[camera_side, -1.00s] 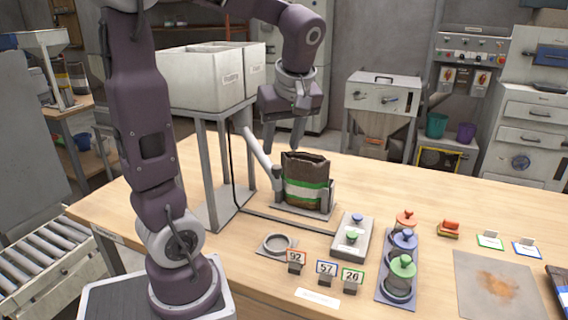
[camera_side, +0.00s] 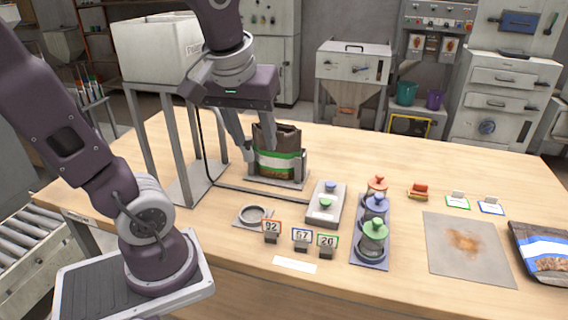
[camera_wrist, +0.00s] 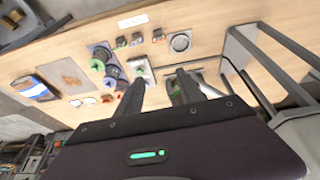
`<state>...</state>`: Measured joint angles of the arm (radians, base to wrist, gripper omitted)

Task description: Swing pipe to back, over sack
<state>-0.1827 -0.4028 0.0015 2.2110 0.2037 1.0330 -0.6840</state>
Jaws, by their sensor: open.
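The sack (camera_side: 277,152), dark brown with a green and white band, stands upright and open-topped in a grey holder (camera_side: 300,174) in the side view. The grey pipe is mostly hidden behind my gripper; its lower end (camera_side: 249,156) seems to show at the sack's left side. My gripper (camera_side: 257,148) is open, pointing down, with its fingers at the sack's mouth and beside the pipe. In the wrist view my gripper (camera_wrist: 160,77) shows two parted fingers, with part of the sack between and behind them. I cannot tell whether a finger touches the pipe.
A grey frame (camera_side: 160,140) carrying white bins (camera_side: 155,48) stands left of the sack. In front are a ring (camera_side: 253,214), number tags (camera_side: 301,240), a button box (camera_side: 325,204) and knobbed weights (camera_side: 374,230).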

